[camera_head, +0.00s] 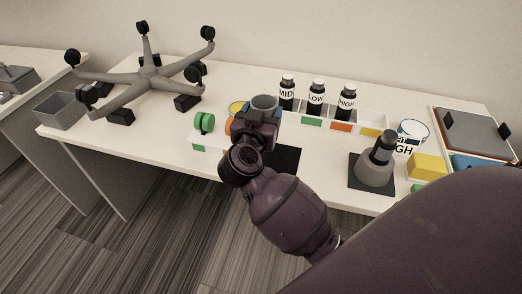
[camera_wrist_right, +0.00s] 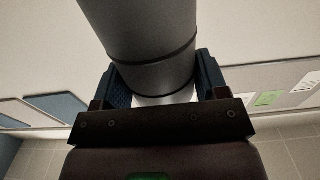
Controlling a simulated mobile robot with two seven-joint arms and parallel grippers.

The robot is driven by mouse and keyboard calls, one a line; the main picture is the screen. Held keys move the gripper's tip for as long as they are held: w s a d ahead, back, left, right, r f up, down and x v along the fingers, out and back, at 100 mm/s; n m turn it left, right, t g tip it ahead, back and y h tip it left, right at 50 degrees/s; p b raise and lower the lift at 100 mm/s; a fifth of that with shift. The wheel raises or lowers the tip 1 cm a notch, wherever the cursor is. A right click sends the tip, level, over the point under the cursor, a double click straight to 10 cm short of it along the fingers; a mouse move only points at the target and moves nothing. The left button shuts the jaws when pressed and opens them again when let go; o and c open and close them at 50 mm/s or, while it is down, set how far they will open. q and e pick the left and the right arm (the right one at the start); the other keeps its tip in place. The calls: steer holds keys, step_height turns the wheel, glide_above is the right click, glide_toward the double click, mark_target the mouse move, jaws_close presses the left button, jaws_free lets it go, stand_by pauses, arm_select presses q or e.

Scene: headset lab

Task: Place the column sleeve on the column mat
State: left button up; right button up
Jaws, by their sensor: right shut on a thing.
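The column sleeve, a grey cylinder with a dark ring, shows its round top (camera_head: 264,102) in the head view and fills the upper middle of the right wrist view (camera_wrist_right: 145,35). My right gripper (camera_head: 258,117) is shut on it, with a blue-grey finger on each side in the wrist view (camera_wrist_right: 164,82). A black mat (camera_head: 286,160), which looks like the column mat, lies bare near the table's front edge. My gripper and arm hide part of it. The sleeve is held above the table, behind the mat in the picture. My left gripper is not in view.
A grey cone-shaped part (camera_head: 374,172) stands on another dark mat to the right. Labelled bottles (camera_head: 316,97) stand behind. A green-wheeled item (camera_head: 204,122) is close on the left, near a wheeled chair base (camera_head: 150,75). A yellow block (camera_head: 428,167) is at the right.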

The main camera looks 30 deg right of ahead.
step_height(320, 180, down, 11)
steer(key=b, duration=0.3)
steer(key=shift+f, duration=0.15)
steer(key=shift+f+b, duration=0.35)
steer(key=shift+f, duration=0.15)
